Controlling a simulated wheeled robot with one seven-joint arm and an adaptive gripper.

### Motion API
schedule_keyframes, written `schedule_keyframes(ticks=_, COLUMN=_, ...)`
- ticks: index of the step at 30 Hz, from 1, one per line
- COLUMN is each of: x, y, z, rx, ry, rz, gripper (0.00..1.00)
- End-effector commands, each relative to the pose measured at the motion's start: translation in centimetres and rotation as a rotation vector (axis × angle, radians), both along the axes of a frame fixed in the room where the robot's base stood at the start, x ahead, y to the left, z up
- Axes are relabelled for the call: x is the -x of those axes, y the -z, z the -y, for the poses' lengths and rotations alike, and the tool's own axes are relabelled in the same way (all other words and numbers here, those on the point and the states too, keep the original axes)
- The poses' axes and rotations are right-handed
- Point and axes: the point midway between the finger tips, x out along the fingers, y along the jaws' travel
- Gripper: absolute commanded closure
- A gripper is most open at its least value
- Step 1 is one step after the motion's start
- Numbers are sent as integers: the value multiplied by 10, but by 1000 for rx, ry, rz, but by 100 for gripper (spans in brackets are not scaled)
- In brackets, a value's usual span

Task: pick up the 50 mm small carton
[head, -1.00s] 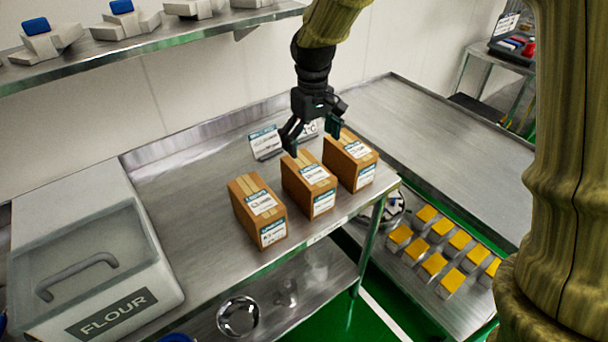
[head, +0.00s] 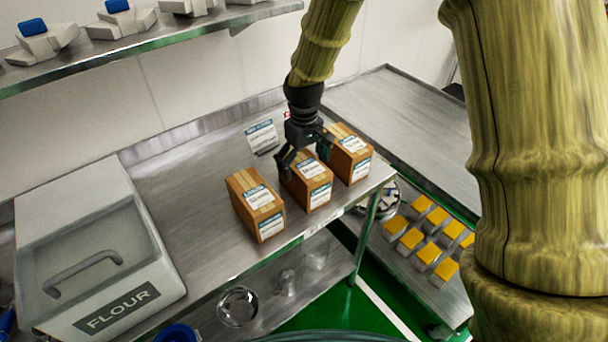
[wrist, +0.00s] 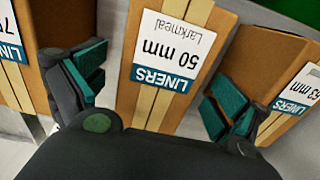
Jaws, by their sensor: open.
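The 50 mm small carton (head: 319,197) is the middle of three brown cartons on the steel table. In the wrist view its label reads "50 mm" (wrist: 175,48), upside down. My gripper (head: 304,160) points down over this carton. It is open, with one teal-padded finger to each side of the carton in the wrist view. A gap shows between the pads and the carton there. I cannot tell how far down its sides the fingertips reach.
One carton (head: 256,205) stands to the left and another (head: 347,153) close to the right, its label ending in "3 mm" in the wrist view. A sign card (head: 262,137) stands behind. A flour bin (head: 120,215) is at left. The table between bin and cartons is clear.

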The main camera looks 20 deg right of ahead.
Motion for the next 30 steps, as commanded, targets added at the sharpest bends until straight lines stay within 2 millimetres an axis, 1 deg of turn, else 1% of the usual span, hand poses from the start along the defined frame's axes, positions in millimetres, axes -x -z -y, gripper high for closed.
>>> schedule_keyframes(ticks=3, x=0, y=9, z=0, rx=0, ry=0, rz=0, gripper=2)
schedule_keyframes(ticks=6, x=0, y=13, z=0, rx=1, ry=0, rz=0, gripper=2)
schedule_keyframes(ticks=14, x=0, y=14, z=0, rx=1, ry=0, rz=0, gripper=2)
schedule_keyframes(ticks=15, x=0, y=14, z=0, rx=1, ry=0, rz=0, gripper=9)
schedule_keyframes(ticks=17, x=0, y=14, z=0, rx=1, ry=0, rz=0, gripper=20)
schedule_keyframes(ticks=21, x=0, y=14, z=0, rx=1, ry=0, rz=0, gripper=45)
schedule_keyframes(ticks=24, x=0, y=14, z=0, rx=1, ry=0, rz=0, gripper=61)
schedule_keyframes(ticks=30, x=0, y=14, z=0, rx=1, ry=0, rz=1, gripper=61)
